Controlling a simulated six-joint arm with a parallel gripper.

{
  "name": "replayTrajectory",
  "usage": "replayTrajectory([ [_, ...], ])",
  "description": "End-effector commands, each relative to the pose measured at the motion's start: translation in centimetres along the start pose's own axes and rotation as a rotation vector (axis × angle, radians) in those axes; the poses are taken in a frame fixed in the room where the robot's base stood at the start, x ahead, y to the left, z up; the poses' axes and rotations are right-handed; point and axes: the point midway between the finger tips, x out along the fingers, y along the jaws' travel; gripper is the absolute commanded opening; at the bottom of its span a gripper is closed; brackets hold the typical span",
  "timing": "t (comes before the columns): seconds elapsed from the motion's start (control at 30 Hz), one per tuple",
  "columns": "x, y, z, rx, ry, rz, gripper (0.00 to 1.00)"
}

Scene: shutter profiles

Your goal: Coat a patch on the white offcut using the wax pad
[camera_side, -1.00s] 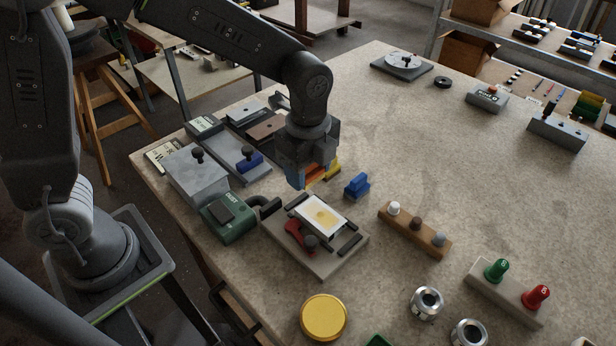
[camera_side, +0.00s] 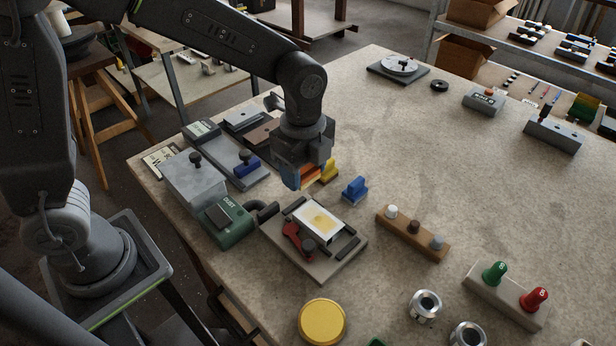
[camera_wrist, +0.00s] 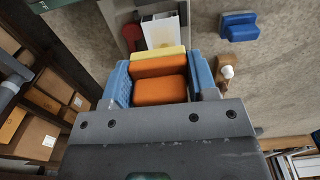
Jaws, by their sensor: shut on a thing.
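The white offcut (camera_side: 306,212) lies on a grey fixture plate (camera_side: 340,268) between dark clamp bars, and a yellowish patch (camera_side: 322,222) shows on its face. The offcut (camera_wrist: 170,28) is also in the wrist view, partly hidden at its near end. My gripper (camera_side: 304,179) has blue fingers and hangs behind the fixture, clear of the offcut. In the wrist view my gripper (camera_wrist: 160,88) is shut on the wax pad (camera_wrist: 160,90), an orange block with a pale yellow strip on its far side. The pad's underside is hidden.
A red-handled clamp (camera_side: 292,238) sits at the fixture's front. A green DUST box (camera_side: 228,220) is left of the fixture, a wooden peg rack (camera_side: 412,232) right. The table's back middle is clear.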

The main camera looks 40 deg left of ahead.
Motion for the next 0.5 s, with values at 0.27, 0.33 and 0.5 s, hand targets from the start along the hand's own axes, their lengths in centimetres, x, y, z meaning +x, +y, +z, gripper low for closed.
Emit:
replayTrajectory([
  [0.27,1.2,0.0,-0.1,0.001,0.000,0.001,0.31],
  [0.33,1.9,0.0,-0.1,0.001,0.000,0.002,0.31],
  [0.5,3.4,0.0,-0.1,0.001,0.000,0.002,0.31],
])
